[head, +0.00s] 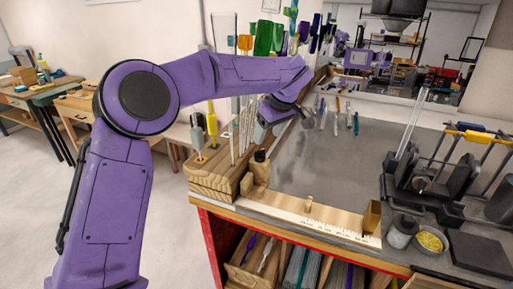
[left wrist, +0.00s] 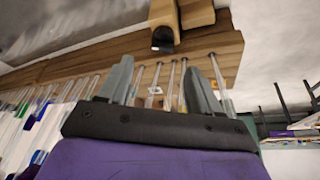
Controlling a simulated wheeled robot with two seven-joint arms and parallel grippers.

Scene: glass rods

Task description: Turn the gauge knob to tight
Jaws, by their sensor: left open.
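The wooden gauge (head: 325,217) lies along the bench's front edge, with a marked scale, a small peg and an end block. A dark knob-like piece (head: 259,156) stands by its left end, near the rod rack (head: 213,178). A dark round piece also shows on a wooden part in the left wrist view (left wrist: 163,40). I cannot read whether the knob is tight. My left gripper (head: 306,118) is above the bench, behind and right of the knob, apart from it. In the left wrist view its fingers (left wrist: 158,88) are spread and empty. My right gripper is out of view.
Thin upright rods (head: 235,130) and a yellow-handled tool (head: 212,125) stand in the rack beside the knob. A black roller device (head: 430,180), a jar (head: 402,232) and a bowl of yellow pieces (head: 431,242) stand at right. The middle of the grey bench top (head: 345,160) is clear.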

